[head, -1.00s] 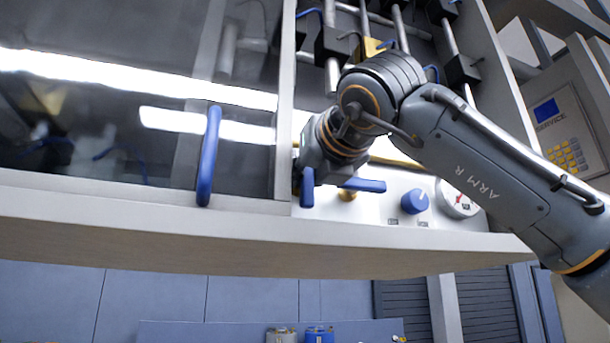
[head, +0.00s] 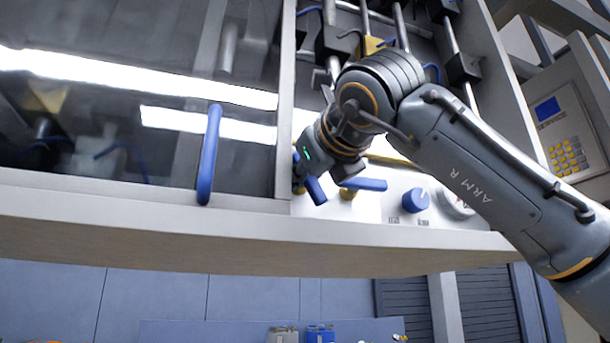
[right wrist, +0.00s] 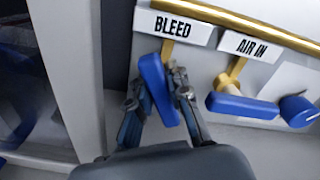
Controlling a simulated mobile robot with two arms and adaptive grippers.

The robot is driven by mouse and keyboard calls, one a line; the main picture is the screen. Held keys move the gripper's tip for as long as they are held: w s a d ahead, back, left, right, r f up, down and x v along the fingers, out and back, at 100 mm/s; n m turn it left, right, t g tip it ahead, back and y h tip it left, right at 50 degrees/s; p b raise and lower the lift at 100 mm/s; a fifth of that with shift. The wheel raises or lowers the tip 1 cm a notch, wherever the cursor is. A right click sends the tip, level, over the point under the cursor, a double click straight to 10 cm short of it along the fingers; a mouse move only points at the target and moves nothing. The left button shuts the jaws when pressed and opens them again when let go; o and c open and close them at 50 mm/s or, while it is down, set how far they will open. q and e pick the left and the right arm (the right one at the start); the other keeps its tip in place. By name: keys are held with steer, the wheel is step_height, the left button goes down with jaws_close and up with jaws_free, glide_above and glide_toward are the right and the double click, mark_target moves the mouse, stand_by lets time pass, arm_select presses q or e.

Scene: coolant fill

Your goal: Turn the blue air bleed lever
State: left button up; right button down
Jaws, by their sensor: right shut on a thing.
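The blue bleed lever (right wrist: 157,88) sits below the white BLEED label (right wrist: 174,25) in the right wrist view. It is tilted, its lower end swung to the right. In the head view the lever (head: 316,191) shows below my right wrist. My right gripper (right wrist: 160,90) has one finger on each side of the lever and is shut on it. In the head view the wrist hides much of the fingers. My left gripper is not in view.
Close to the right is a second blue lever (right wrist: 242,106) under the AIR IN label (right wrist: 252,46). A blue knob (head: 415,200) and a partly hidden gauge lie further right. A glass door with a blue handle (head: 209,155) stands at the left.

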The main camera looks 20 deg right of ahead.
steer(key=n+p, duration=0.1)
steer(key=n, duration=0.5)
steer(key=shift+a+n, duration=0.1)
steer(key=shift+n, duration=0.2)
steer(key=n+p, duration=0.1)
steer(key=n, duration=0.2)
steer(key=shift+f+n, duration=0.1)
steer(key=shift+n, duration=0.3)
steer(key=shift+f+n+p, duration=0.1)
steer(key=shift+n+p, duration=0.3)
steer(key=shift+n, duration=0.4)
steer(key=shift+a+f, duration=0.1)
steer(key=c, duration=1.5)
jaws_free()
steer(key=shift+s, duration=0.1)
steer(key=shift+s, duration=0.15)
steer(key=s, duration=1.1)
steer(key=shift+s, duration=0.35)
